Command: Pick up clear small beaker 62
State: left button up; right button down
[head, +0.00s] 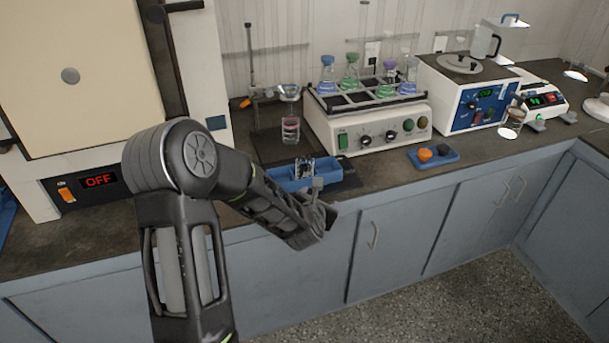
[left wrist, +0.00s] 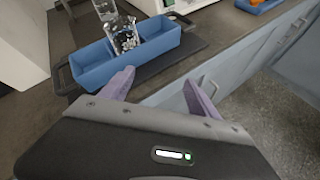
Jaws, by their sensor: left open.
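A clear small beaker (left wrist: 122,38) with dark and pale bits in it stands in the middle of a blue divided tray (left wrist: 92,75). In the head view the beaker (head: 304,168) shows small in the same tray (head: 338,177); I cannot read a number on it. My left gripper (head: 322,217) is in front of the tray, by the counter's front edge. In the left wrist view its two purple fingers (left wrist: 160,90) are apart with nothing between them, and the beaker is beyond them to the upper left. My right gripper is in neither view.
A clear glass vessel (head: 290,130) stands behind the tray. A shaker (head: 368,125) with several coloured flasks is to the right. A blue holder (head: 433,158) with orange and black pieces lies on the counter. An oven-like cabinet (head: 85,75) stands left.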

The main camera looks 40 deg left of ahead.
aim_at(303, 168)
pick_arm(q)
jog(key=a+r+n+y, duration=0.2)
jog(key=a+r+n, duration=0.3)
jog(key=shift+a+r+t, duration=0.15)
jog(key=shift+a+t, duration=0.15)
jog(key=shift+a, duration=0.1)
jog(key=shift+w, duration=0.1)
jog(key=shift+x, duration=1.35)
jog(key=shift+p, duration=0.3)
